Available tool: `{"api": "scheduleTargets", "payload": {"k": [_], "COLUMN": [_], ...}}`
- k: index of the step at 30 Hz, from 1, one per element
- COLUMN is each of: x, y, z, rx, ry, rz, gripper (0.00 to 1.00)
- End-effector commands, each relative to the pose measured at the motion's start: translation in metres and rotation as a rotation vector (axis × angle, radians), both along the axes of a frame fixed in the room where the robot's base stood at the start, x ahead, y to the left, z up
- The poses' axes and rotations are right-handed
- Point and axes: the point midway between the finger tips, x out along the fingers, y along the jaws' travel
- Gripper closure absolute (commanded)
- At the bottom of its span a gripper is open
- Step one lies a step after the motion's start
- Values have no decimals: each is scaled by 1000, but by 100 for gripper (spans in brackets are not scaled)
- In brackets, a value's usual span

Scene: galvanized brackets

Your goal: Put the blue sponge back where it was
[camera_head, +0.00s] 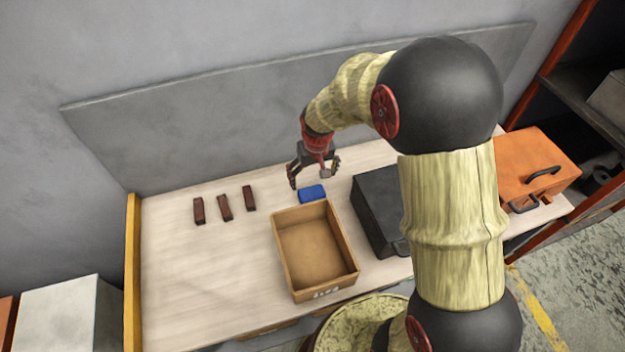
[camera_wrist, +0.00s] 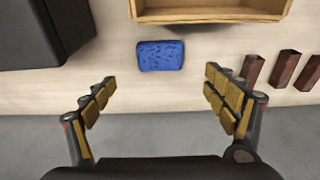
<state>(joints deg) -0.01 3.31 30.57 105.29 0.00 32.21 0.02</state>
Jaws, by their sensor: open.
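The blue sponge (camera_head: 312,193) lies flat on the pale wooden tabletop, just behind the back edge of the open wooden box. In the wrist view the blue sponge (camera_wrist: 160,56) is beyond the fingertips, roughly centred between them. My gripper (camera_head: 315,175) is above the table, behind the sponge and apart from it. In the wrist view my gripper (camera_wrist: 160,85) has its fingers spread wide with nothing between them.
The wooden box (camera_head: 351,262) is empty inside. A black case (camera_head: 375,205) stands right of it, and an orange case (camera_head: 540,165) farther right. Several dark red-brown blocks (camera_head: 224,207) stand at the left. A grey panel (camera_head: 200,125) runs behind the table. The front left tabletop is clear.

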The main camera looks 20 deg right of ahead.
Motion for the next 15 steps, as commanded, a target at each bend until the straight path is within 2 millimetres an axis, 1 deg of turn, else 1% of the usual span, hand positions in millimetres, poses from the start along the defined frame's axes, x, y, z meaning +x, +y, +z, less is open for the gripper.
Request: {"api": "scheduleTargets", "payload": {"k": [2, 5, 8, 10, 11, 12, 14, 15], "x": [-1, -5, -17, -32, -40, -52, -72, -86], "y": [0, 0, 0, 0, 0, 0, 0, 0], "z": [7, 24, 60, 93, 108, 126, 152, 167], "rx": [0, 0, 0, 0, 0, 0, 0, 0], "ry": [-1, -16, -48, -79, -93, -113, -139, -157], "rz": [0, 0, 0, 0, 0, 0, 0, 0], "gripper": [14, 14, 14, 14, 14, 14, 14, 14]}}
